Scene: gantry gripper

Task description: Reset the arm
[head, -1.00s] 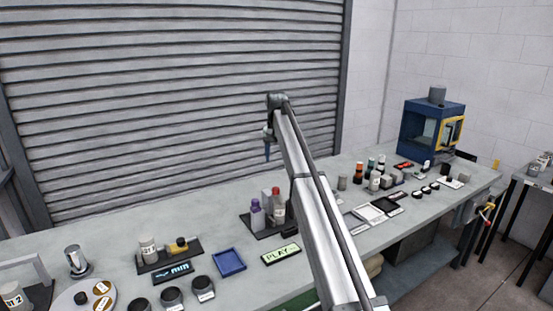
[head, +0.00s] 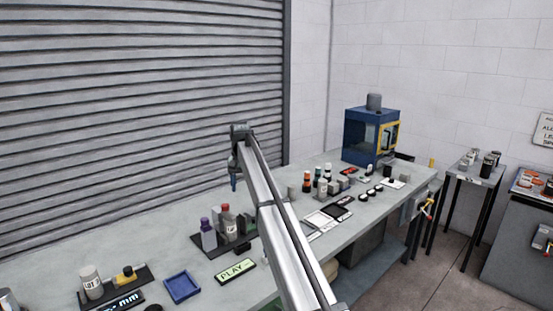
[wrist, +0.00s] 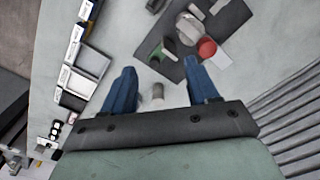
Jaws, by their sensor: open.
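My gripper (wrist: 160,95) shows in the wrist view as two blue fingers spread apart, with nothing held between them. It points down over the grey bench. The fingertips are small there.
The long bench (head: 165,240) carries a dark tray with a purple bottle (head: 208,235), a blue square tray (head: 182,287), a green PLAY sign (head: 235,271), several small bottles and a blue cabinet (head: 366,140). A shutter stands behind. Side tables stand at right.

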